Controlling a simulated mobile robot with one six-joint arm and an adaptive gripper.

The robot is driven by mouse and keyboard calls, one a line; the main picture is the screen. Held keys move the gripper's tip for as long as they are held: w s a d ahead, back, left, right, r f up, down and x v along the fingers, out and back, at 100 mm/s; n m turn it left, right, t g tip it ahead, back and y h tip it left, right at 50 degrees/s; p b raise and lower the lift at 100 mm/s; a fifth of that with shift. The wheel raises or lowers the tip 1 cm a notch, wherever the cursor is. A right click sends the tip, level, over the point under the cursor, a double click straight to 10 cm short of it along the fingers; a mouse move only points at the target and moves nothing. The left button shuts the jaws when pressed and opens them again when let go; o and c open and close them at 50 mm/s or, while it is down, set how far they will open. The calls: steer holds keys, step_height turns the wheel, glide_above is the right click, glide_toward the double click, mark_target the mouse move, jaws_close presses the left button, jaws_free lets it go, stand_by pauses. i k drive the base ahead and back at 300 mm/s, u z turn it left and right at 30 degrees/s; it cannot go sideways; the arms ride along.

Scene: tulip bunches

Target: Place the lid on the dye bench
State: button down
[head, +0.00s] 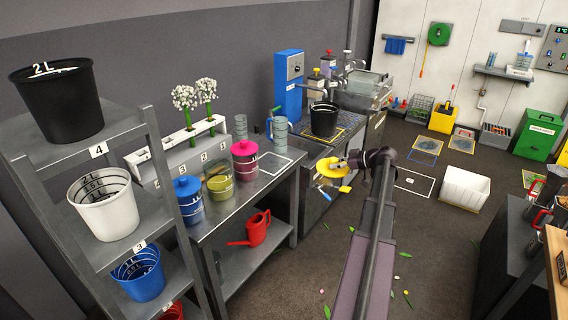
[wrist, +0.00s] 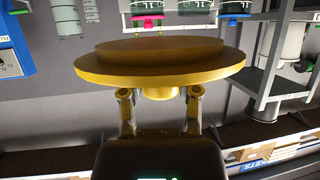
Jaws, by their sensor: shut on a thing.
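A round yellow lid (head: 330,169) is held up in the air, right of the dye bench (head: 228,216) and apart from it. In the wrist view the lid (wrist: 160,68) fills the upper middle, with its knob between my fingertips. My gripper (wrist: 158,97) is shut on that knob. In the head view my gripper (head: 347,162) is at the lid's right side. On the bench stand a blue-lidded pot (head: 189,206), an olive-yellow pot (head: 220,187) that looks open, and a magenta-lidded pot (head: 246,168).
A grey shelf rack with a black bucket (head: 57,100) and a white bucket (head: 104,207) stands at the left. A red watering can (head: 256,230) is on the bench's lower shelf. A sink counter with a black bucket (head: 324,119) is beyond. Floor right of the bench is mostly clear.

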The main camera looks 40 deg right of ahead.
mark_target(271, 162)
steer(key=z, duration=0.5)
steer(key=i, duration=1.15)
steer(key=u, duration=0.25)
